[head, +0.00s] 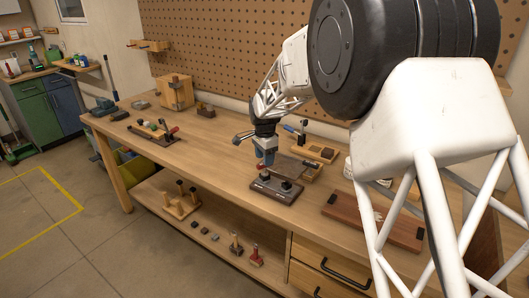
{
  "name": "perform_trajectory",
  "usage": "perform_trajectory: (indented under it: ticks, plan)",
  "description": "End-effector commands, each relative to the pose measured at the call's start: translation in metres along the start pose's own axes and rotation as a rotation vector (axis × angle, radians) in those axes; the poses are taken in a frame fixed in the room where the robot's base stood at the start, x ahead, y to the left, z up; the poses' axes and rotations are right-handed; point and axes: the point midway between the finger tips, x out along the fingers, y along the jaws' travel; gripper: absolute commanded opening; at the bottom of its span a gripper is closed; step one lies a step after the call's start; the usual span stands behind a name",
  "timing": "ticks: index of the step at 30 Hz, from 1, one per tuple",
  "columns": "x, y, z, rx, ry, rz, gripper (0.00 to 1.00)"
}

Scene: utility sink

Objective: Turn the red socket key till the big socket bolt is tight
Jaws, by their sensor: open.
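My gripper (265,160) hangs fingers-down above the middle of the workbench, over a small dark board (276,194) with black fittings. Its jaws are open; at this size I cannot tell what, if anything, is between them. The big socket bolt cannot be made out clearly; the black fittings on that board are too small to identify. A red-handled tool (170,132) lies in a dark tray at the bench's left part, and a red item (255,258) stands on the lower shelf. I cannot tell which, if either, is the red socket key.
A reddish-brown board (372,220) lies right of the gripper. Wooden holders with small tools (318,150) stand just behind it. A wooden box (175,92) stands at the back left. The bench top (215,150) is clear left of the gripper. My arm hides the right side.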

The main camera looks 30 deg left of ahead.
Motion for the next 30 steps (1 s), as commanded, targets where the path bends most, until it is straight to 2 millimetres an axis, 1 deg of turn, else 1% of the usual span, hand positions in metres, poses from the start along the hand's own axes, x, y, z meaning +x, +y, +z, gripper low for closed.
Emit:
perform_trajectory:
  ticks: [1, 6, 12, 18, 26, 29, 30]
  plan:
    - [0.007, 0.000, 0.000, 0.000, -0.001, 0.002, 0.49]
    - [0.027, 0.000, 0.000, 0.000, -0.001, 0.001, 0.49]
    - [0.045, 0.000, 0.000, 0.000, 0.000, 0.001, 0.49]
    - [0.051, 0.000, 0.000, 0.000, 0.000, 0.001, 0.49]
    - [0.052, 0.000, 0.000, 0.000, 0.000, 0.000, 0.49]
    - [0.052, 0.000, 0.000, 0.000, 0.000, 0.000, 0.35]
    - [0.052, 0.000, 0.000, 0.000, 0.000, 0.000, 0.29]
